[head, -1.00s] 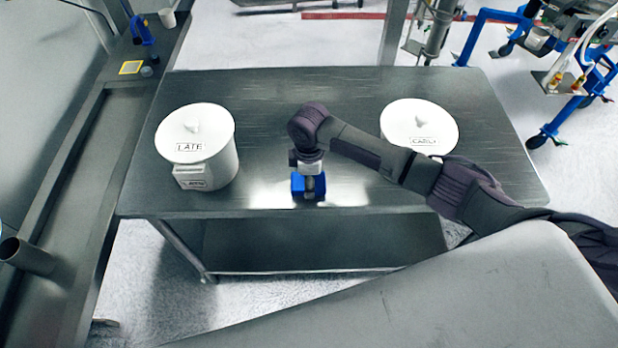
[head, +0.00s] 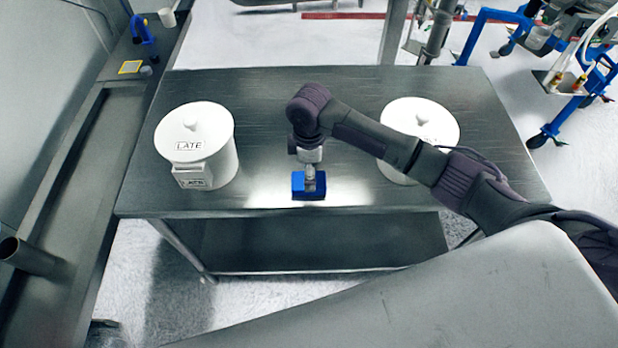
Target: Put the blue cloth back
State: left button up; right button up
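The blue cloth (head: 299,188) shows as a small, folded, block-like blue shape near the front edge of the steel table (head: 265,105), between two white lidded pots. My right arm reaches in from the right. My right gripper (head: 311,188) points down directly over the cloth and overlaps it in the picture. The fingertips hide the cloth's middle, and I cannot tell whether they grip it, touch it or are just above it. My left gripper is not in view.
A white pot marked "LATE" (head: 205,155) stands left of the cloth. Another white pot (head: 420,112) stands at the right, partly behind my arm. The back middle of the table is clear. A steel counter (head: 70,180) runs along the left.

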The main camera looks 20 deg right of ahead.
notch_tip(320, 180, up, 8)
jog(key=b, duration=0.1)
jog(key=shift+f, duration=0.15)
dwell(0.4)
